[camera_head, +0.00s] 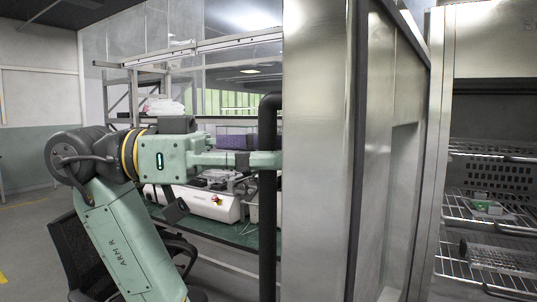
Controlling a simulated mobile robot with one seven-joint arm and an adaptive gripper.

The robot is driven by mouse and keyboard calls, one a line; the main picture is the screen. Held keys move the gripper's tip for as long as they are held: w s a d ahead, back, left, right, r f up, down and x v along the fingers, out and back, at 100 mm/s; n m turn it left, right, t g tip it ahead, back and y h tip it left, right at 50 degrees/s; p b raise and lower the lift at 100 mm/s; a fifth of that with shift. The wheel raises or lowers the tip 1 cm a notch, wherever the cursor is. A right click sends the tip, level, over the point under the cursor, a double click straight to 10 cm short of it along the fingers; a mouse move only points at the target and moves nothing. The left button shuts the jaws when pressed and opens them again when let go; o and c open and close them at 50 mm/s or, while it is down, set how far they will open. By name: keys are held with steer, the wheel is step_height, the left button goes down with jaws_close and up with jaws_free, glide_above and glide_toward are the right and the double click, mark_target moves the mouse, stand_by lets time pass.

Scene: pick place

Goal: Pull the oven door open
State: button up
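The oven door (320,150) is a tall stainless steel panel in the middle of the head view. It stands swung open, with its recessed inner face (400,160) turned to the right, towards the oven. A black vertical bar handle (268,215) runs along its left side. My gripper (264,160) reaches in from the left at the handle's upper part. One finger crosses in front of the handle; the other finger is hidden, so its closure cannot be judged. The oven interior (495,170) shows at the right, with several wire shelves.
Small items (488,207) lie on an oven shelf. Behind my arm stands a workbench (235,237) with a white device (205,203) and a purple box (236,141). A black chair (70,245) is at the lower left. Open floor (30,240) shows at far left.

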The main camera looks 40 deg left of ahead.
steer(key=shift+a, duration=0.1)
steer(key=v, duration=1.2)
stand_by(0.4)
